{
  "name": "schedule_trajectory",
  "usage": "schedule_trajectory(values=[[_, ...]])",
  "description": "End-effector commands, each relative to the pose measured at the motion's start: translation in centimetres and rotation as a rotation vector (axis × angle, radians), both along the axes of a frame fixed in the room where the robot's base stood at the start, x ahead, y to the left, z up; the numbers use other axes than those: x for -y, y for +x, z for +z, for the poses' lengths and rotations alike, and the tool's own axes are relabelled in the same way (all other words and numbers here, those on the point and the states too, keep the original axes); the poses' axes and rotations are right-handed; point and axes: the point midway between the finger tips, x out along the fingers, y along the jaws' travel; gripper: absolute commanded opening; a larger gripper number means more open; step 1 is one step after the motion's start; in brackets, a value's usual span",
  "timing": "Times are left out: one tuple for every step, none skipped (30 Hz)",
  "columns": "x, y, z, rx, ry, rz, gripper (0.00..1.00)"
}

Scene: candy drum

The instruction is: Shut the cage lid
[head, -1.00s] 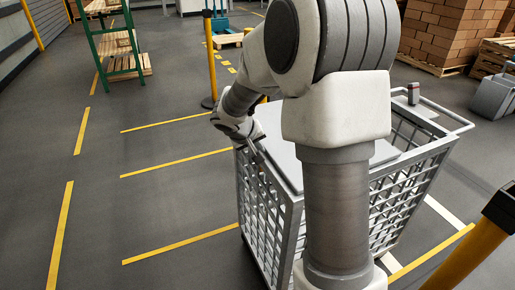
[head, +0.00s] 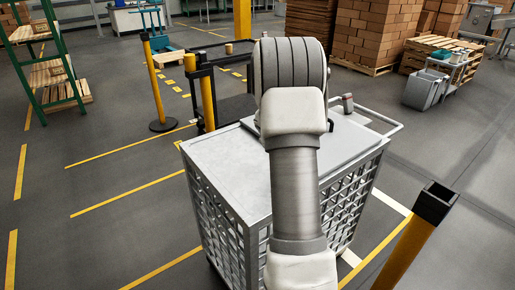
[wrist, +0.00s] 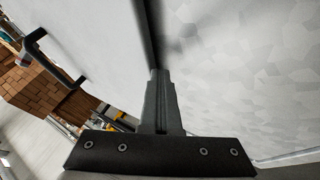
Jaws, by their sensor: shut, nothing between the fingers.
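The wire cage (head: 222,222) stands in the middle of the head view with grey mesh sides. Its lid (head: 222,160) is a pale grey sheet lying flat or nearly flat across the top. A second grey panel (head: 347,140) covers the right part of the top, its edge slightly raised. My arm hides the middle, so I cannot tell whether the lid is fully down. My gripper (wrist: 160,75) is shut and empty in the wrist view, its fingertips close to the edge between two pale panels; contact is unclear. It is hidden in the head view.
A yellow post (head: 418,235) stands close at the front right. A dark cart (head: 235,108) is behind the cage, with a barrier post (head: 155,85) to its left. Open floor (head: 110,235) lies left of the cage.

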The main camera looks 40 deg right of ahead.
Motion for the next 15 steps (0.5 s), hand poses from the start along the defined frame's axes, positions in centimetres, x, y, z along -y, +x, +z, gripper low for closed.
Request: schedule_trajectory(values=[[1.1, -0.1, 0.5, -0.002, 0.001, -0.005, 0.0], [1.5, -0.1, 0.5, -0.001, 0.001, -0.004, 0.0], [2.1, -0.1, 0.4, 0.0, 0.001, -0.004, 0.0], [2.5, -0.1, 0.4, 0.0, 0.001, -0.004, 0.0], [2.8, -0.1, 0.3, 0.001, 0.001, -0.003, 0.0], [3.2, 0.0, 0.3, 0.0, 0.001, -0.002, 0.0], [3.5, -0.1, 0.2, 0.0, 0.001, -0.001, 0.0], [3.7, 0.0, 0.2, 0.0, 0.001, -0.002, 0.0], [4.0, 0.0, 0.2, 0.0, 0.001, -0.002, 0.0], [4.1, 0.0, 0.1, 0.001, 0.001, -0.002, 0.0], [4.2, 0.0, 0.1, 0.0, 0.0, -0.001, 0.0], [4.3, 0.0, 0.1, 0.001, 0.0, 0.0, 0.0], [4.4, 0.0, 0.0, 0.001, 0.0, 0.0, 0.0], [4.5, 0.0, 0.0, 0.001, 0.0, 0.0, 0.0], [4.5, 0.0, 0.0, 0.002, -0.001, 0.0, 0.0]])
